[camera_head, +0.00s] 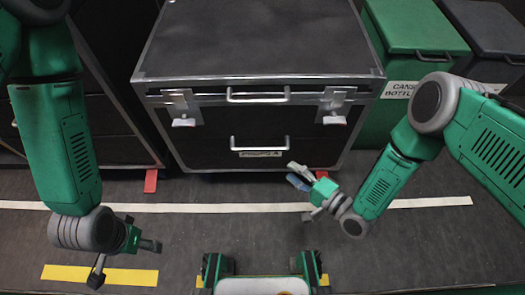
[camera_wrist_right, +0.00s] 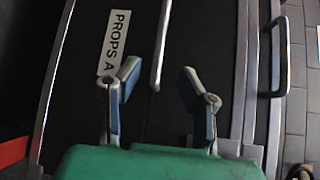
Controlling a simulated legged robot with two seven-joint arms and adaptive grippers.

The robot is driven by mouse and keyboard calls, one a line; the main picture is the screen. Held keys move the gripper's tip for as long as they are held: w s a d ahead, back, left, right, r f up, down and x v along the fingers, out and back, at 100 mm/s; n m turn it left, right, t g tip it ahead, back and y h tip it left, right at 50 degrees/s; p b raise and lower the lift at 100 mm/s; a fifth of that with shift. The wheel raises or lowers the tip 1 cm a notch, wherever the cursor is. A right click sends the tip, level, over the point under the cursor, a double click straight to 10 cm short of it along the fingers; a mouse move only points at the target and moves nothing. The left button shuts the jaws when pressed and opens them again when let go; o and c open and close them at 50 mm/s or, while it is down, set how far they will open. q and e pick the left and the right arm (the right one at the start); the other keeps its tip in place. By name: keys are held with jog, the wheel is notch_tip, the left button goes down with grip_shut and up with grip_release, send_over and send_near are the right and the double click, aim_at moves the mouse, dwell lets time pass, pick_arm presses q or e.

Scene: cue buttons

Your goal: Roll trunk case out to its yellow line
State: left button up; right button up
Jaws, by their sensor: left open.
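The trunk case (camera_head: 258,45) is black with silver edges and stands at the top middle of the head view, behind the white floor line. Its front has an upper handle (camera_head: 258,97), a lower handle (camera_head: 260,145) and a label, which reads PROPS A (camera_wrist_right: 114,42) in the right wrist view. My right gripper (camera_head: 305,190) is open, just in front of the case's lower right. In its wrist view the lower handle (camera_wrist_right: 161,45) lies ahead between the spread fingers, apart from them. My left gripper (camera_head: 122,262) is open and empty, low at the left. A yellow line (camera_head: 324,280) is partly hidden by my body.
A white line (camera_head: 200,208) crosses the grey floor. Another yellow line (camera_head: 100,275) lies at the left before a second dark case (camera_head: 110,110). Green (camera_head: 415,25) and dark (camera_head: 490,25) bins stand at the right. Floor before the trunk is clear.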

jog(key=b, duration=0.2)
send_near(259, 148)
jog(key=w+a+f, duration=0.2)
jog(key=a, duration=0.1)
jog(key=x, duration=0.1)
jog(key=b+x, duration=0.1)
jog(key=x, duration=0.3)
jog(key=shift+w+d+r+b, duration=0.15)
jog(key=shift+w+b, duration=0.25)
jog(key=shift+w, duration=0.15)
pick_arm(q)
jog(key=shift+a+f, duration=0.2)
jog(key=shift+f, duration=0.9)
jog(key=shift+a+f, duration=0.2)
jog(key=shift+f, duration=0.85)
pick_arm(e)
jog(key=shift+w+a, duration=0.15)
jog(key=shift+a, duration=0.3)
pick_arm(q)
jog(key=shift+d, duration=0.15)
pick_arm(e)
jog(key=shift+d, duration=0.15)
grip_shut()
